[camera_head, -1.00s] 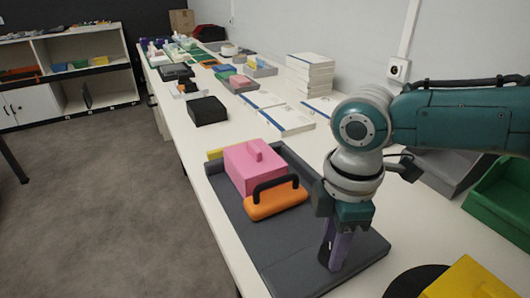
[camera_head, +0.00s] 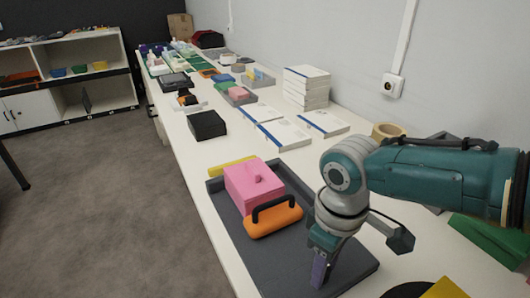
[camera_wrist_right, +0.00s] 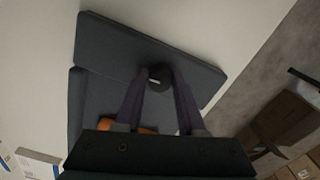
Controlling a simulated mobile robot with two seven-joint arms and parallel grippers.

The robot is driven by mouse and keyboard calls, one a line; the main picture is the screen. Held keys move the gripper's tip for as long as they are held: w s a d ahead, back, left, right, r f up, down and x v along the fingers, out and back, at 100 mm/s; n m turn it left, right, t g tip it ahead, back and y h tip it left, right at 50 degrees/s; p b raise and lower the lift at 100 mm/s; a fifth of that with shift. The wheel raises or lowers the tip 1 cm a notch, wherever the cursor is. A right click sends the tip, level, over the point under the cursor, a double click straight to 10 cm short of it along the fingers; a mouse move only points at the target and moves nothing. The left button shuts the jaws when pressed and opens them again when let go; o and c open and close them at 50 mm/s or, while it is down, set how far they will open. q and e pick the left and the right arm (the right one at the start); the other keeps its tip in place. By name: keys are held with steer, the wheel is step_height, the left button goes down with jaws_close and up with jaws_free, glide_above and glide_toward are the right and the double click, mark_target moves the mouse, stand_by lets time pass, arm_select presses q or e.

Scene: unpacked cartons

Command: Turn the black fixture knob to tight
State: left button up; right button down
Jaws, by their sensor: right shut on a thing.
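The dark grey fixture (camera_head: 268,262) lies on the white table and also fills the middle of the right wrist view (camera_wrist_right: 120,48). The black knob (camera_wrist_right: 159,73) stands on it, round with a small pale mark on top. My right gripper (camera_head: 318,280) points down at the fixture's near end, and in the right wrist view its purple fingers (camera_wrist_right: 159,84) are shut on the knob, one on each side. In the head view the gripper hides the knob. My left gripper is in neither view.
A pink block (camera_head: 252,186) and an orange block with a black handle (camera_head: 272,218) sit on the fixture, close to my gripper. A yellow piece (camera_head: 231,166) lies behind them. A green bin (camera_head: 490,240) is at the right. White boxes (camera_head: 283,134) lie farther back.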

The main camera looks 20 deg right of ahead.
steer(key=shift+a+m, duration=0.1)
steer(key=shift+m, duration=0.4)
steer(key=c, duration=0.5)
jaws_free()
steer(key=shift+r+p, duration=0.4)
step_height(320, 180, up, 9)
steer(key=p, duration=0.3)
steer(key=shift+p, duration=0.4)
